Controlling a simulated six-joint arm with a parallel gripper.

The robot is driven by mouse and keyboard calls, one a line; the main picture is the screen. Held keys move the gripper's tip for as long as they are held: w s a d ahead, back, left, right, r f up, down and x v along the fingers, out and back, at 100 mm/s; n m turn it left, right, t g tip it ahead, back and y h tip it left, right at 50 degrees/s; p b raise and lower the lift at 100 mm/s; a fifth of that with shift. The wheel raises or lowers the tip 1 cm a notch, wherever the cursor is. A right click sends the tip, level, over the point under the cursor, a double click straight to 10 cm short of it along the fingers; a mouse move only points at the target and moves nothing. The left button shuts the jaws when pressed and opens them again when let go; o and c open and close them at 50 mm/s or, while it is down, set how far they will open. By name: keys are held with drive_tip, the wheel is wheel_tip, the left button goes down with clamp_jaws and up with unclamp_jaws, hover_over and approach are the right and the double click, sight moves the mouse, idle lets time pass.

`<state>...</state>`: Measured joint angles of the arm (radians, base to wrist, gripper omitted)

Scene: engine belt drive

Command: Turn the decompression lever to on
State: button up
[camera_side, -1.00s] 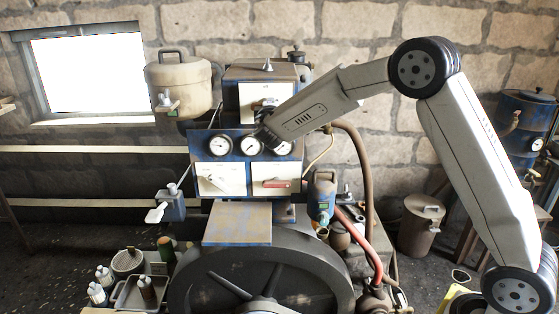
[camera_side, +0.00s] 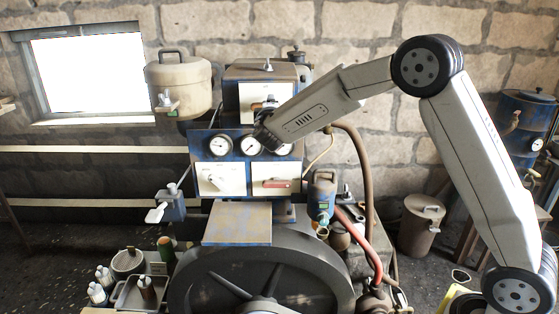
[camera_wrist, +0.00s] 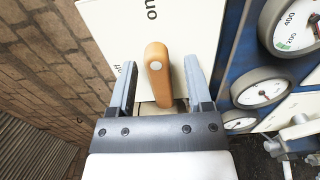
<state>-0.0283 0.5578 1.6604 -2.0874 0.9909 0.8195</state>
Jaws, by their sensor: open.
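The decompression lever, an orange handle (camera_wrist: 157,75) with a pale round end, stands out from a white plate (camera_wrist: 182,25) in the wrist view. The plate reads "on" near the top and "off" at the left, partly hidden by a finger. My gripper (camera_wrist: 160,72) is open, with one grey finger on each side of the lever. A gap shows on both sides of it. In the side view, the white plate (camera_side: 250,95) is on the upper blue box. My gripper (camera_side: 265,117) is in front of its lower part, and the lever is largely hidden there.
Several round gauges (camera_side: 251,145) sit in a row just below my gripper; they show at the right in the wrist view (camera_wrist: 264,92). Below them are two white panels, one with a red lever (camera_side: 276,183). A beige tank (camera_side: 180,83) hangs at the left.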

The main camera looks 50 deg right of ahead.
drive_tip(key=v, duration=0.7)
idle(0.4)
drive_tip(key=s+d+f+m+g+y, duration=0.25)
drive_tip(key=s+f+g+y, duration=0.25)
drive_tip(key=s+f+g, duration=0.55)
drive_tip(key=s+a+f+m+y, duration=0.3)
drive_tip(key=s+a+f+y, duration=0.1)
drive_tip(key=s, duration=0.4)
drive_tip(key=s+a+f+m+y, duration=0.3)
drive_tip(key=s+a+f, duration=0.1)
drive_tip(key=s, duration=0.5)
drive_tip(key=shift+a+f+y, duration=0.4)
drive_tip(key=shift+f, duration=0.1)
drive_tip(key=shift+s, duration=0.15)
